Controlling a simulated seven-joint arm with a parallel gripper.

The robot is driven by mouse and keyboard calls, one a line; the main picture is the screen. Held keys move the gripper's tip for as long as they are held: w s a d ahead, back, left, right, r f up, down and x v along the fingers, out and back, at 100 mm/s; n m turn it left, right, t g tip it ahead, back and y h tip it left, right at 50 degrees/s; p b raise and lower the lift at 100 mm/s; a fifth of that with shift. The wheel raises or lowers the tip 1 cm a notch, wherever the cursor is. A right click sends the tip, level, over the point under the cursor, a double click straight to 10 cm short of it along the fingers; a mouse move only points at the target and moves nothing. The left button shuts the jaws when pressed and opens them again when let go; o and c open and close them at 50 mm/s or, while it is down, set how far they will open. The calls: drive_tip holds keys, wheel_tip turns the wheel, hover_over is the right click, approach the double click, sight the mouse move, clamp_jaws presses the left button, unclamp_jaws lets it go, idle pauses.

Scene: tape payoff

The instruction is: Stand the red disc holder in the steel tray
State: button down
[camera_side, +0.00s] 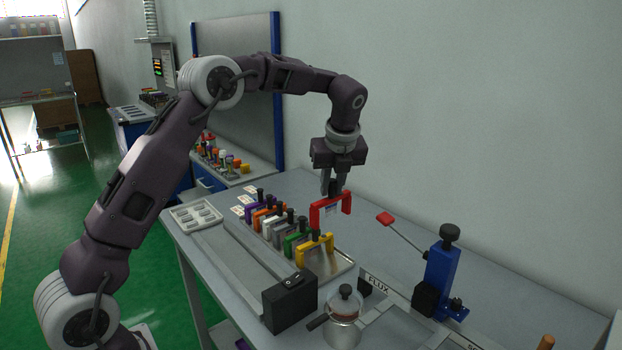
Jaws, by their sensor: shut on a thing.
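The red disc holder (317,214) is a red bracket-shaped frame with a dark knob on top. My gripper (332,188) points down and is shut on that knob, with the holder hanging roughly upright below it. The steel tray (343,268) lies on the bench beneath and to the left of the holder. A row of holders stands in it, from purple at the far end through orange, white and grey to green and yellow at the near end. The red holder appears to hang above the tray's right side. Its exact height and any contact are hard to tell.
A blue stand (440,278) with a red-tipped rod (386,218) is to the right. A black switch box (290,302) and a lidded glass jar (344,315) stand in front. A small pale tray (195,216) lies at the left. The back-right bench is clear.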

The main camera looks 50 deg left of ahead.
sight(331, 214)
wheel_tip(331, 214, down, 14)
drive_tip(key=shift+f, duration=0.25)
idle(0.3)
drive_tip(key=shift+f, duration=0.35)
idle(1.0)
drive_tip(key=c, duration=0.6)
unclamp_jaws()
drive_tip(key=shift+c, duration=0.2)
drive_tip(key=shift+r, duration=0.1)
drive_tip(key=shift+r, duration=3.4)
